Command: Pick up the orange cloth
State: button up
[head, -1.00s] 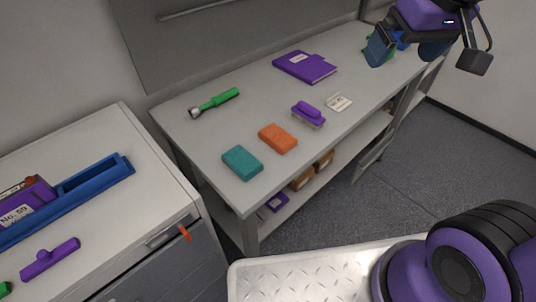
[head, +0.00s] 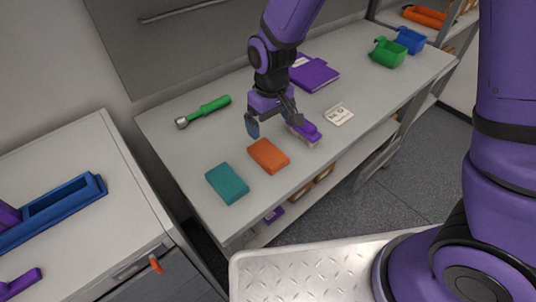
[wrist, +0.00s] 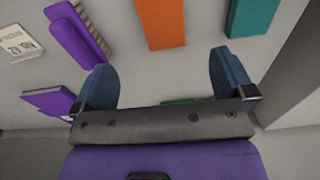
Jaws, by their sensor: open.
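The orange cloth (head: 268,156) is a flat, folded block lying on the grey table, between a teal cloth and a purple brush. It also shows in the wrist view (wrist: 162,22) at the top, beyond my open fingers. My gripper (head: 272,128) is above the table, just behind the orange cloth in the head view. In the wrist view its two blue fingertips (wrist: 160,78) are spread wide with nothing between them. The cloth is apart from the fingers.
A teal cloth (head: 227,183) lies to the left, and a purple brush (head: 305,133) lies close on the right. A white label card (head: 340,115), a purple binder (head: 315,74) and a green-handled tool (head: 206,110) lie on the table (head: 165,140). Green (head: 388,52) and blue (head: 410,40) bins stand farther right.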

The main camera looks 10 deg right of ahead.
send_over(268, 152)
jog(key=f, duration=0.6)
jog(key=shift+s+f, duration=0.1)
jog(key=shift+s, duration=0.2)
jog(key=shift+w+f, duration=0.15)
jog(key=shift+f, duration=1.3)
jog(key=shift+w+f, duration=0.1)
jog(key=shift+f, duration=1.35)
jog(key=shift+c, duration=0.2)
jog(key=c, duration=0.9)
